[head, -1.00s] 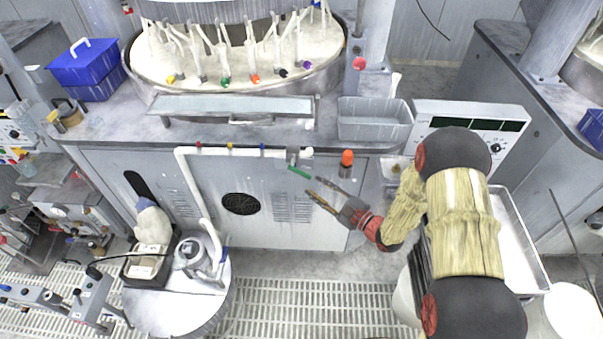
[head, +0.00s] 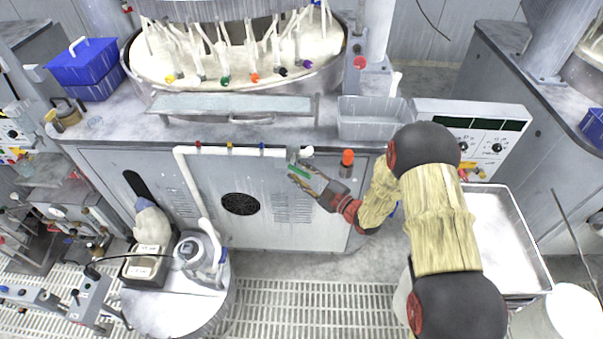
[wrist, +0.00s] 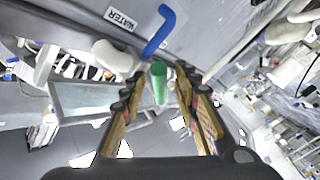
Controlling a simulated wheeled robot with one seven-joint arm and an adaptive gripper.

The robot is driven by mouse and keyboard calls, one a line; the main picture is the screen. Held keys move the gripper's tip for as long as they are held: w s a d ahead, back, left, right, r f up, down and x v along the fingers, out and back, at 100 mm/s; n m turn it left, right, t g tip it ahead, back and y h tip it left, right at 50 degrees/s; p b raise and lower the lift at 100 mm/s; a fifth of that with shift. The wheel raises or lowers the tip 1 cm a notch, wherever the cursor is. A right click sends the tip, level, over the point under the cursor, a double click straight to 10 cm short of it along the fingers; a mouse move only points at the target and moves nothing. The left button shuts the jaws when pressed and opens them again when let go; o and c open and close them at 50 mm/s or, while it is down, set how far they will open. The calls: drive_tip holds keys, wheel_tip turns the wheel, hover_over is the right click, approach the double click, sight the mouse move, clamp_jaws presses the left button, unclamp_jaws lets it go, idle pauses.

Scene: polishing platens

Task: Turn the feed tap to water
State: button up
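The green tap handle (head: 299,171) is on the feed pipe's right end at the cabinet front. In the wrist view the green handle (wrist: 159,84) lies between the two fingers of my gripper (wrist: 160,78), with visible gaps on both sides. My gripper (head: 303,169) is open and reaches the tap from the right in the head view. A WATER label (wrist: 121,18) and a bent blue piece (wrist: 158,32) show beyond the handle in the wrist view. The fingers partly cover the tap in the head view.
A white pipe (head: 228,151) runs along the cabinet front. A grey bin (head: 372,122) is on the counter above. A drum (head: 178,307) stands on the floor grating below left.

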drive_tip(key=shift+c, duration=0.8)
clamp_jaws()
